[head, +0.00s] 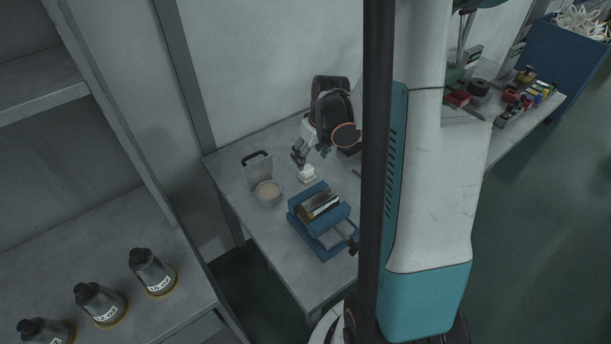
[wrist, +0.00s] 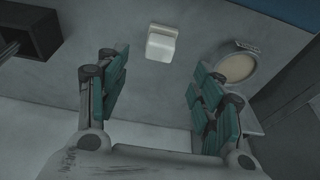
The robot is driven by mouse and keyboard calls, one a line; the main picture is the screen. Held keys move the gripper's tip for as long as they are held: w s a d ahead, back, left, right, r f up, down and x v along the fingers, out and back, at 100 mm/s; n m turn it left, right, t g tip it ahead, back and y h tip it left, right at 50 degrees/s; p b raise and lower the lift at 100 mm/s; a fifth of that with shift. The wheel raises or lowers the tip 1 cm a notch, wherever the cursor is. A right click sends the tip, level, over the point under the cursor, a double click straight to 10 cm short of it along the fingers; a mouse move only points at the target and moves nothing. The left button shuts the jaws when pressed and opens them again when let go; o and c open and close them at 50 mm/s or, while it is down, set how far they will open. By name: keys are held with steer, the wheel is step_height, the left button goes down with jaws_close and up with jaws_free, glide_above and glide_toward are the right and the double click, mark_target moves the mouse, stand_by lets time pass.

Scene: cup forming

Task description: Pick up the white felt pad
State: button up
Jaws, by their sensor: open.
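The white felt pad (head: 307,174) is a small pale block on the grey table (head: 283,245), between the round tub and the blue vise-like device. It also shows in the wrist view (wrist: 162,44), top centre, just beyond the fingertips. My gripper (wrist: 158,84) is open, its teal-padded fingers wide apart with nothing between them. In the head view my gripper (head: 312,153) is small and close behind the pad; I cannot tell its exact height above the table.
A clear round tub with beige contents (head: 268,190) stands left of the pad, and shows right in the wrist view (wrist: 237,68). The blue device (head: 322,220) stands in front of the pad. Several dark bottles (head: 152,271) stand on a separate bench at lower left.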

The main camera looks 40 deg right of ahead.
mark_target(307, 167)
steer(key=b+x, duration=0.3)
steer(key=x, duration=0.5)
steer(key=shift+f, duration=0.15)
steer(key=shift+c, duration=0.6)
steer(key=c, duration=1.1)
steer(key=shift+r, duration=0.2)
step_height(307, 167, up, 20)
steer(key=p, duration=0.6)
steer(key=shift+f+p, duration=0.1)
steer(key=shift+p, duration=0.3)
